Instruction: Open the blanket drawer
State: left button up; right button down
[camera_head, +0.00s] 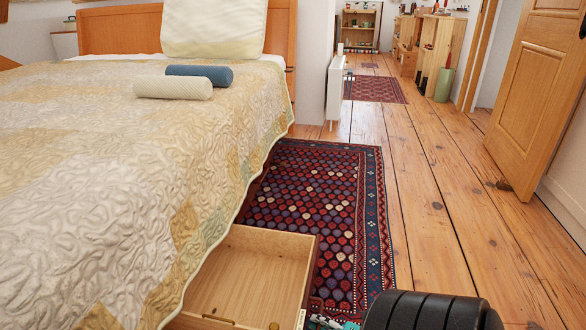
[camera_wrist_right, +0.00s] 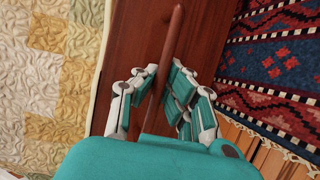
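The blanket drawer (camera_head: 268,243) stands pulled out from under the side of the bed. Its light wooden inside looks empty where it shows; its near end is cut off by the frame. In the right wrist view the reddish-brown drawer front (camera_wrist_right: 133,45) carries a long wooden bar handle (camera_wrist_right: 172,35). My right gripper (camera_wrist_right: 162,72) has its fingers on both sides of this handle, tips bent in close against it. In the head view only a bit of the right gripper (camera_head: 325,322) shows at the bottom edge, beside the drawer front. My left gripper is out of view.
The bed (camera_head: 110,180) with a patterned quilt fills the left; two rolled blankets (camera_head: 200,75) lie on it. A red and blue rug (camera_head: 325,185) lies beside the drawer. Bare floorboards (camera_head: 440,200) run clear to the right, towards a wooden door (camera_head: 535,90).

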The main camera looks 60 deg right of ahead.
jog(key=shift+s+d, duration=0.35)
jog(key=shift+s, duration=0.5)
jog(key=shift+s+d, duration=0.3)
jog(key=shift+s, duration=0.5)
jog(key=c, duration=1.4)
grip_release()
jog(key=s, duration=0.4)
jog(key=s+r, duration=0.1)
jog(key=s, duration=0.3)
jog(key=s+r, duration=0.1)
jog(key=s, duration=0.2)
jog(key=shift+s+r, duration=0.1)
jog(key=shift+s, duration=0.3)
